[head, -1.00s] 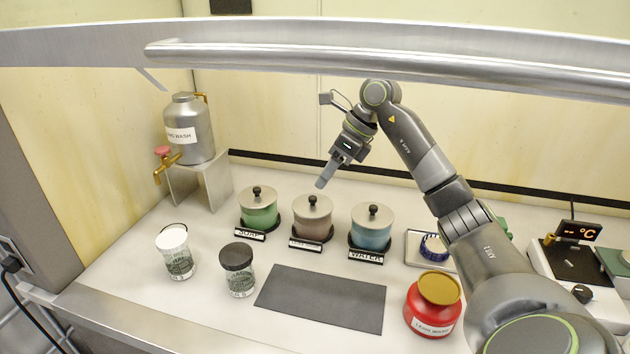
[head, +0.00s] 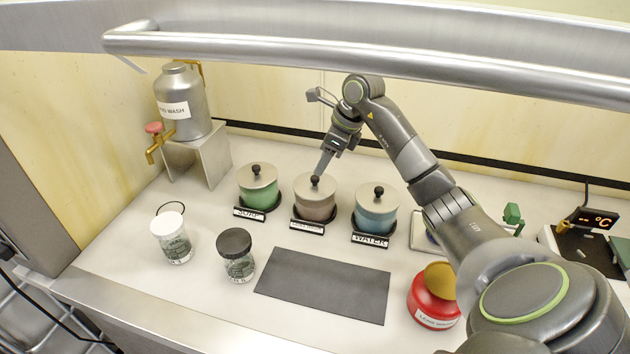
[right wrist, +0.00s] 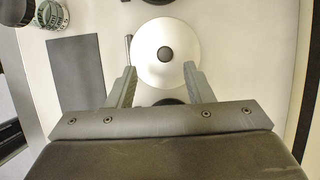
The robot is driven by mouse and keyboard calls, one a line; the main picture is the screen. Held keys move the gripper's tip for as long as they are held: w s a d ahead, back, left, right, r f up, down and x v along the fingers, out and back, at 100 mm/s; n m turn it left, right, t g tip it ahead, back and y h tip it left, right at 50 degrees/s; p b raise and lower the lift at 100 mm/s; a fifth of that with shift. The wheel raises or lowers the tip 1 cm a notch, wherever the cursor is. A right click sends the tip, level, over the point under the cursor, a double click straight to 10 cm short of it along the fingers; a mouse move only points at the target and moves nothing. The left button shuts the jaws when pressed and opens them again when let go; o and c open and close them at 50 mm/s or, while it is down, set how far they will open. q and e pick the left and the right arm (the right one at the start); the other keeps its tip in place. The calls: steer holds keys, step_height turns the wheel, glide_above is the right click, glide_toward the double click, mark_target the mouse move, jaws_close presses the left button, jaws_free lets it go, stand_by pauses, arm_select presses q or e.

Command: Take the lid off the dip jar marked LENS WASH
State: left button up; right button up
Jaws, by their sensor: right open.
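The middle dip jar (head: 314,206) has a brownish body, a grey domed lid (head: 307,190) and a black knob (head: 315,181). Its front label (head: 307,227) is small and appears to read LENS WASH. The lid sits on the jar. My right gripper (head: 318,174) is just above and behind the knob, pointing down. In the right wrist view the right gripper (right wrist: 160,70) is open and empty. The round lid (right wrist: 150,70) with its dark knob (right wrist: 165,54) shows between and beyond the fingertips. My left gripper is not in view.
A green SOAP jar (head: 259,191) stands left and a blue WATER jar (head: 376,215) right of the middle jar, both lidded. A dark mat (head: 325,285) lies bare in front. A red jar (head: 432,300) stands front right. A steel rail (head: 350,50) crosses above.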

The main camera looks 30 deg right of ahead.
mark_target(315, 177)
steer(key=shift+w+a+f, duration=0.1)
steer(key=shift+a+f, duration=0.05)
steer(key=shift+f, duration=0.2)
steer(key=p+x, duration=0.1)
steer(key=x, duration=0.2)
steer(key=p+x, duration=0.1)
steer(key=shift+w+d+f+p, duration=0.2)
steer(key=shift+d+p, duration=0.1)
steer(key=shift+p, duration=0.05)
steer(key=shift+w+f, duration=0.1)
steer(key=shift+f, duration=0.25)
steer(key=shift+c, duration=0.4)
jaws_close()
